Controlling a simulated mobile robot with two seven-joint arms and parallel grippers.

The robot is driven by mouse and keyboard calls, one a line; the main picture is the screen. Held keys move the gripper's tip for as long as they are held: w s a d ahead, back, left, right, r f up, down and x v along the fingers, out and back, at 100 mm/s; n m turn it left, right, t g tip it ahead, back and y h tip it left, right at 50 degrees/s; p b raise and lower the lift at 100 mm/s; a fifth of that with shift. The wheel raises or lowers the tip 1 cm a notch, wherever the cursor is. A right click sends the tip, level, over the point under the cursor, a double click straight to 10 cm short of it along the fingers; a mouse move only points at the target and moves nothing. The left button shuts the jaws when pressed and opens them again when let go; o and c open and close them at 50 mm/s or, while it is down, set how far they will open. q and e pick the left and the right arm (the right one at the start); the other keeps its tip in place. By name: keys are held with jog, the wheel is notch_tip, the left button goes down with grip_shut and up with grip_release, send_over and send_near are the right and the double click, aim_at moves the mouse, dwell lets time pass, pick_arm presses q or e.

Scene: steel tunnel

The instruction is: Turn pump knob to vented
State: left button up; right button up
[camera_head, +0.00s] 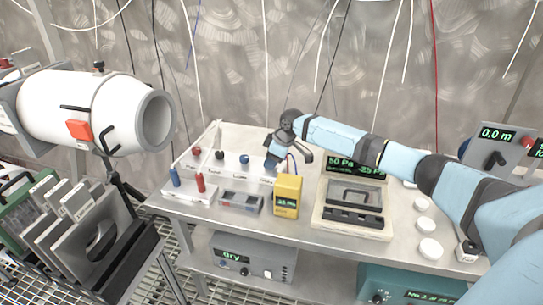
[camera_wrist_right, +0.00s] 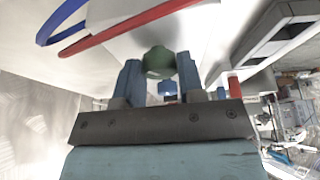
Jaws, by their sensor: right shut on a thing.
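My right gripper (camera_head: 273,164) reaches in from the right to the right end of the white knob panel (camera_head: 228,172) on the steel table. In the right wrist view its two blue fingers (camera_wrist_right: 160,85) stand on either side of a dark green knob (camera_wrist_right: 158,62) and are shut on it. The green knob is hidden behind the gripper in the head view. A red knob (camera_head: 196,151), a black knob (camera_head: 219,154) and a blue knob (camera_head: 244,159) stand in a row to its left. The panel's small labels and the held knob's setting are not readable. My left gripper is out of view.
A yellow meter (camera_head: 287,196) stands just in front of the right gripper. A framed tray with a handle (camera_head: 352,205) and several white discs (camera_head: 430,248) lie to the right. A white cylinder (camera_head: 105,108) and a rack of plates (camera_head: 85,225) stand at the left.

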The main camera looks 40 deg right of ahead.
jog(key=n+p, duration=0.1)
jog(key=n, duration=0.1)
jog(key=shift+n+g+y, duration=0.3)
jog(key=shift+n+y, duration=0.1)
jog(key=n+g, duration=0.1)
jog(key=n, duration=0.1)
jog(key=shift+w+n+y, duration=0.1)
jog(key=shift+n+y, duration=0.2)
jog(key=shift+n, duration=0.1)
jog(key=n+g+b, duration=0.1)
jog(key=n+g, duration=0.1)
jog(key=n, duration=0.2)
jog(key=shift+w+d+n, duration=0.1)
jog(key=shift+n, duration=0.6)
jog(key=o, duration=0.9)
jog(key=v, duration=1.3)
jog(key=shift+w+d+r, duration=0.1)
jog(key=shift+d+r, duration=0.05)
jog(key=shift+r, duration=0.25)
